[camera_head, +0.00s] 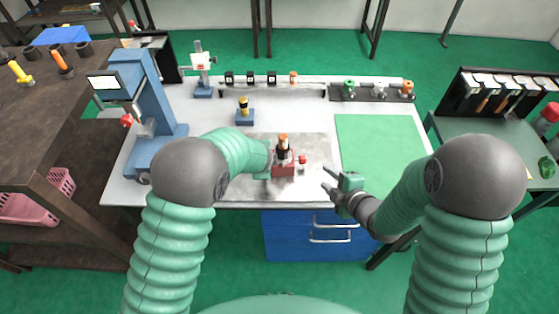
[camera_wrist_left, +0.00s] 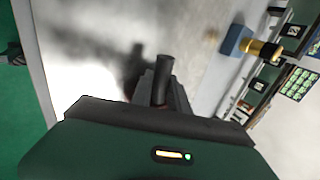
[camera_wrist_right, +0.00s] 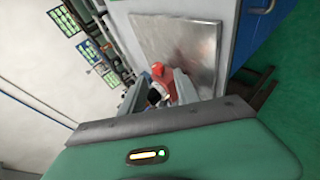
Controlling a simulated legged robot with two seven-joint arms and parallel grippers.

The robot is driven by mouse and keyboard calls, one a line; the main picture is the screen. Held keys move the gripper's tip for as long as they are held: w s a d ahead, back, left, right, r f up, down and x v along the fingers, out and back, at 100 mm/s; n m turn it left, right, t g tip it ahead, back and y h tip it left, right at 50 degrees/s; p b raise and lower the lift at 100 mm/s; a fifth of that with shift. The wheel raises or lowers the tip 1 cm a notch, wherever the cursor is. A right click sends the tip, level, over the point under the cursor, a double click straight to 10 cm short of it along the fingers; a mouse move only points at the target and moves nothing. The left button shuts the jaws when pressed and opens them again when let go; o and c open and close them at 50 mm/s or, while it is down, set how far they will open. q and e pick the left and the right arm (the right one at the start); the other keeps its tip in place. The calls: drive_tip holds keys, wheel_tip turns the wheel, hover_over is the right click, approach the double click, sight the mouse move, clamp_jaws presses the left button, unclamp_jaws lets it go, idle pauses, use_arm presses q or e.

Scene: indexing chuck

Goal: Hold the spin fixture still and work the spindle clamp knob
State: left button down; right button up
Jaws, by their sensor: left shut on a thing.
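The spin fixture (camera_head: 283,168) is a red block with a dark upright cylinder and an orange top, on the grey metal plate. My left gripper (camera_head: 270,160) is at its left side, shut on it. In the left wrist view, the fixture's dark cylinder (camera_wrist_left: 165,78) rises between the fingers; the exact contact is hidden. The red clamp knob (camera_head: 302,159) sticks out on the fixture's right side. My right gripper (camera_head: 328,181) is open and empty, right of and nearer than the knob. In the right wrist view, the red knob (camera_wrist_right: 158,70) shows beyond and between its fingers.
The grey metal plate (camera_head: 318,150) lies around the fixture, with a green mat (camera_head: 380,145) to its right. A blue block with a yellow-black piece (camera_head: 244,112) stands behind left. A blue press (camera_head: 155,95) stands at left. A rack (camera_head: 372,93) stands at the back.

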drive_tip(key=shift+n+y, duration=0.3)
drive_tip(key=shift+n, duration=0.3)
drive_tip(key=x, duration=1.2)
drive_tip(key=shift+w+a+r, duration=0.2)
drive_tip(key=shift+a+r, duration=0.1)
drive_tip(key=shift+a, duration=0.2)
clamp_jaws()
drive_tip(key=shift+r, duration=0.1)
